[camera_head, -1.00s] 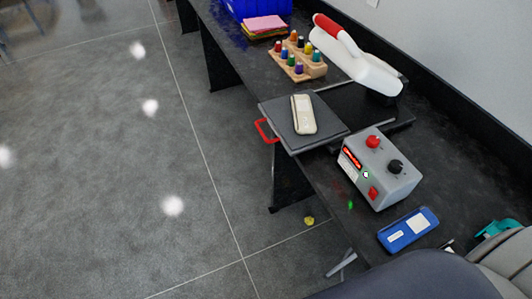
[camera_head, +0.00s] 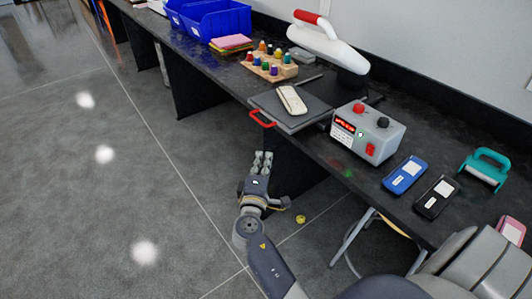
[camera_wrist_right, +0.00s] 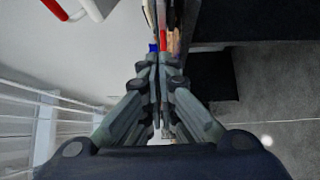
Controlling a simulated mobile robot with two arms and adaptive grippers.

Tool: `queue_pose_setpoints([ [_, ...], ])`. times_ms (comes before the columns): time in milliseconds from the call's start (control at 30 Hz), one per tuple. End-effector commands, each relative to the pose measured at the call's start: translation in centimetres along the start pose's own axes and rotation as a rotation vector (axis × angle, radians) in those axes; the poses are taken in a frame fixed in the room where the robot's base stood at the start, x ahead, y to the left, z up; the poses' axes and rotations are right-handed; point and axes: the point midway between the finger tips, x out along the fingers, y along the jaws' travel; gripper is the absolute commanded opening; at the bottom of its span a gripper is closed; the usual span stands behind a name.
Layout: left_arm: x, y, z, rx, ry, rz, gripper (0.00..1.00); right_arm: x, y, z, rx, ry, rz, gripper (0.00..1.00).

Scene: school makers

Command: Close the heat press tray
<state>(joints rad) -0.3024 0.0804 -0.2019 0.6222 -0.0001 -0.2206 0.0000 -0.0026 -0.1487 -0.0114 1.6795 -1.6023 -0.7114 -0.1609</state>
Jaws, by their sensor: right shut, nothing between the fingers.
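The heat press tray (camera_head: 270,101) is a dark grey plate slid out past the front edge of the bench. Its red handle (camera_head: 261,119) is on the outer side. A cream phone-like item (camera_head: 292,100) lies on the tray. The press's white upper arm with a red grip (camera_head: 329,43) is raised behind it. My right gripper (camera_head: 263,154) is shut and empty, below and in front of the red handle and apart from it. In the right wrist view its closed fingers (camera_wrist_right: 160,58) point at the bench side. My left gripper is not in view.
A grey control box (camera_head: 366,132) with red and black knobs sits right of the tray. Blue (camera_head: 405,175) and black (camera_head: 437,197) phones lie further right. A wooden rack of coloured pegs (camera_head: 269,65) and blue bins (camera_head: 215,19) stand to the left. The floor in front is open.

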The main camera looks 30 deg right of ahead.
Motion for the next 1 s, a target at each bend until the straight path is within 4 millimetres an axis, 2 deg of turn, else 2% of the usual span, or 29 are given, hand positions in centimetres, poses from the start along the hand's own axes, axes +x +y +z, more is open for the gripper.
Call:
queue_pose_setpoints([
  [200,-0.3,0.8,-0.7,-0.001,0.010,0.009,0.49,3.9,0.1,-0.1,0.001,0.001,0.001,0.00],
  [500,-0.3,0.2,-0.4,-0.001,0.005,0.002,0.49,10.0,0.1,0.3,0.000,0.000,-0.003,0.00],
  [700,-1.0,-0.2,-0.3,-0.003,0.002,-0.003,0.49,11.6,-0.1,2.2,0.001,0.002,-0.004,0.00],
  [1000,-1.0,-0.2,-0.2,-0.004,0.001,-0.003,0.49,12.2,-0.2,2.7,0.002,0.003,-0.004,0.00],
])
